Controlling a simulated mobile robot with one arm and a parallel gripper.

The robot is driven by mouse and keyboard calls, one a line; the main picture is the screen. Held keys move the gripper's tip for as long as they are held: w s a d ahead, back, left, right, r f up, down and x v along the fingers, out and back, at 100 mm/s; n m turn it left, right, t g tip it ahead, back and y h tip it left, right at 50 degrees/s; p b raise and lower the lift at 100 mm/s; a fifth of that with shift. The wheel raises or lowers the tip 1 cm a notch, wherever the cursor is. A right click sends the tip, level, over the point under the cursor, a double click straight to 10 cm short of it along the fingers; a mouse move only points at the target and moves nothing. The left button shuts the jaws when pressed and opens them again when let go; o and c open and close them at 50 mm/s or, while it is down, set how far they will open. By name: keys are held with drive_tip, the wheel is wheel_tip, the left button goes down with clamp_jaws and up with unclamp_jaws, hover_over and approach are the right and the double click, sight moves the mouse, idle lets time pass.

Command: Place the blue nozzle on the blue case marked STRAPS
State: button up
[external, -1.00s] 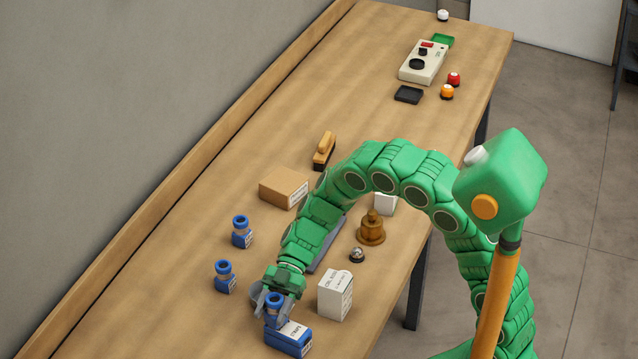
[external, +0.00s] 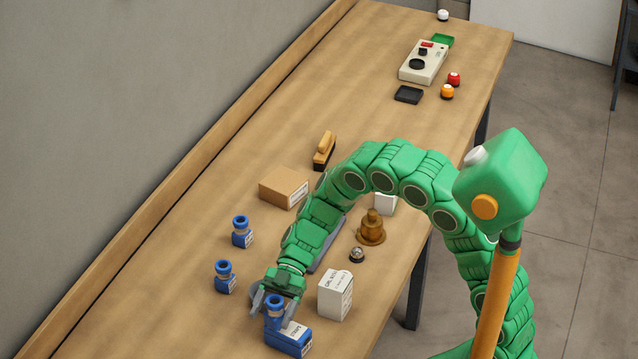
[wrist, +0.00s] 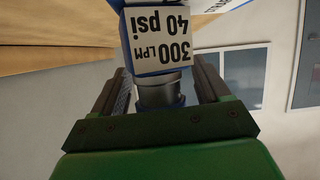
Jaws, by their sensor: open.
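The blue nozzle (external: 274,318) stands upright on the left end of the blue case (external: 289,344), which has a white label on top. My gripper (external: 272,303) is open, with its fingers on either side of the nozzle. In the wrist view the nozzle (wrist: 158,70) lies between the open fingers, its white label reading 300 LPM 40 psi upside down. Gaps show between it and the fingers there. The case's label is too small to read surely in the external view.
Two similar blue nozzles stand to the left, one nearer (external: 225,283) and one farther (external: 241,238). A white box (external: 335,295) stands close to the right of my gripper. A cardboard box (external: 284,188), a brass piece (external: 371,230) and a small bell-like thing (external: 357,255) lie beyond.

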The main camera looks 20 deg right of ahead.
drive_tip(key=v, duration=1.2)
idle(0.3)
